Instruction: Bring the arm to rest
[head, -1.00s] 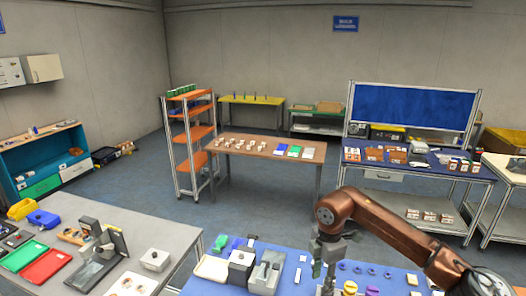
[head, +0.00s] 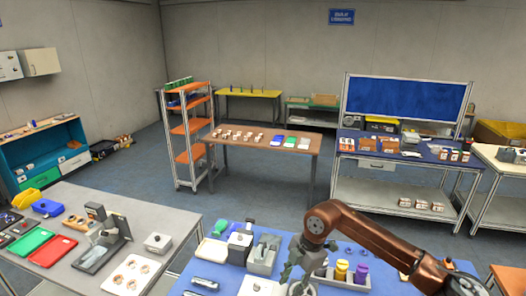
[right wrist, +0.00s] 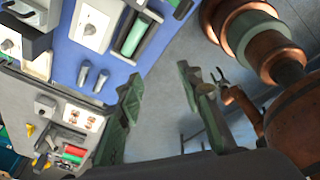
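My right arm comes in from the right in the head view, bent at a copper elbow. My right gripper (head: 297,272) hangs over the blue-topped bench (head: 186,268), with nothing visible in it. In the right wrist view its two green-grey fingers (right wrist: 163,98) stand well apart, with only grey floor seen between them. My left gripper is not in the head view. In the right wrist view, copper arm links fill the right side, and a small dark claw shape beside them may be my left gripper. It is too small to read.
The blue bench carries a grey block device (head: 264,255), a rack with yellow and purple items (head: 342,272) and small parts. A grey bench (head: 180,222) with green and red trays (head: 52,251) stands left. Open floor (head: 280,200) lies behind the benches.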

